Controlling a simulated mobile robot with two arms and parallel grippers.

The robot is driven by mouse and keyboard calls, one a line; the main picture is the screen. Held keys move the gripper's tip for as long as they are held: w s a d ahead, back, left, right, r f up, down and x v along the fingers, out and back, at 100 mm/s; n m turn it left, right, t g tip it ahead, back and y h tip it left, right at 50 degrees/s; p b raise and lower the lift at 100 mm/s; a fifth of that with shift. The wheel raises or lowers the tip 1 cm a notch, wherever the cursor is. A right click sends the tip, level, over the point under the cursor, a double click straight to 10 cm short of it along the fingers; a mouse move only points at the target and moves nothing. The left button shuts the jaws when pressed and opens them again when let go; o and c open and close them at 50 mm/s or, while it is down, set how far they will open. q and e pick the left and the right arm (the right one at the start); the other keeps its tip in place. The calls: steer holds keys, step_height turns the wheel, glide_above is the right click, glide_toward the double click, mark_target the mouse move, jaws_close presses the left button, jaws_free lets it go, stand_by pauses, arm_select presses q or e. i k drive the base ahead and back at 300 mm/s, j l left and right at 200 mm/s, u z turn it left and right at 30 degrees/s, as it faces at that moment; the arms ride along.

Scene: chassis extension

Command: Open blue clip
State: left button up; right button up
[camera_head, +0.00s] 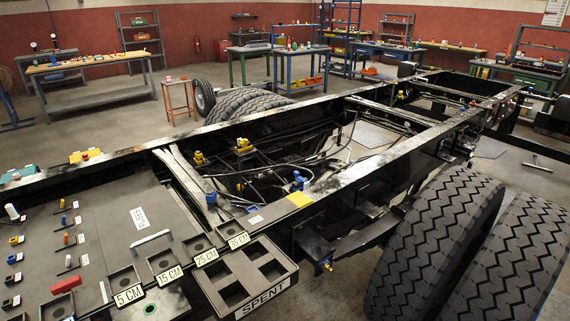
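A blue clip-like part (298,182) sits on the near side of the black truck chassis (350,173), next to hoses and cables. It is too small to tell whether it is open or shut. A second small blue part (211,199) is further left inside the frame, and a flat blue piece (252,208) lies near the cross member. I cannot tell which of these is the named blue clip. Neither of my grippers is in view.
A grey tool panel (112,215) with small coloured parts covers the left front. A black tray marked SPENT (262,275) has empty square compartments. Large tyres (440,235) stand at the right. Yellow parts (243,146) sit inside the frame. Workbenches (90,64) line the back.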

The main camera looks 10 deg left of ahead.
mark_target(297, 173)
steer(key=i+j, duration=0.3)
steer(key=i, duration=0.15)
steer(key=i+l+z, duration=0.35)
steer(key=i+l, duration=0.25)
